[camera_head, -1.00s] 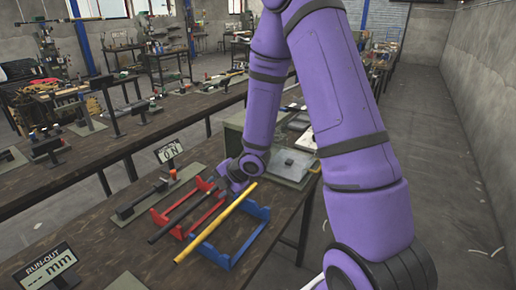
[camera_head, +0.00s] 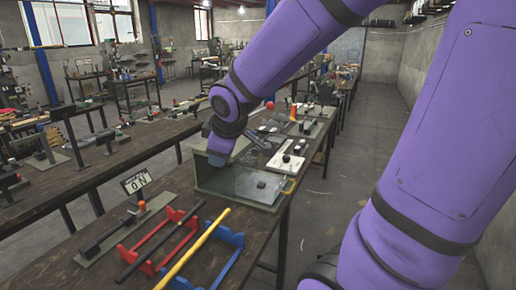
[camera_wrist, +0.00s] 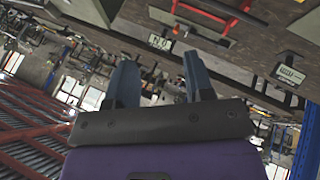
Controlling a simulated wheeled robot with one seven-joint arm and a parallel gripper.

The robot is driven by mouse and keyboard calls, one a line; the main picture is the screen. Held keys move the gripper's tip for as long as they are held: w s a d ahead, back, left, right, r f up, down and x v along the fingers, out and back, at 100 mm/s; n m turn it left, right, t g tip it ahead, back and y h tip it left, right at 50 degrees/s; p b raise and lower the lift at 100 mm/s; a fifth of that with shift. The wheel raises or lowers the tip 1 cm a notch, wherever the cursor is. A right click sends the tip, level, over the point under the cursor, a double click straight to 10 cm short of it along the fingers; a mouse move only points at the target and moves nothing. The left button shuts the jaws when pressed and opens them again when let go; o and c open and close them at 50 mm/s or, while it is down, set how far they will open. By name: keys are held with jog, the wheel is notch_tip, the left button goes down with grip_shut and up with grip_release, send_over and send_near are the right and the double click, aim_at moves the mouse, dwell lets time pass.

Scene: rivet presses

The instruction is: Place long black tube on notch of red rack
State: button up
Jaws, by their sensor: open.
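The long black tube (camera_head: 160,241) lies lengthwise over the red rack (camera_head: 143,262), across both of its end pieces. It looks seated at the ends, but the notches are too small to see clearly. My gripper (camera_head: 215,160) is beyond and above the rack, near the glass-sided box, clear of the tube. In the wrist view my gripper (camera_wrist: 161,75) has its two fingers apart with nothing between them. The red rack also shows at the top of the wrist view (camera_wrist: 205,14).
A yellow tube (camera_head: 193,248) lies on a blue rack (camera_head: 228,266) right of the red rack. An ON sign (camera_head: 136,181) and a dark fixture stand to the left. The glass-sided box (camera_head: 238,185) stands behind the racks.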

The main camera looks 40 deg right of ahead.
jog(key=s+a+r+m, duration=0.1)
jog(key=s+r+m, duration=0.2)
jog(key=s, duration=0.5)
jog(key=s+a+r+m+g+y, duration=0.1)
jog(key=s+r+m, duration=0.3)
jog(key=s, duration=0.4)
jog(key=shift+s+a+m+g+y, duration=0.3)
jog(key=shift+s+a+m, duration=0.1)
jog(key=shift+a+m, duration=0.25)
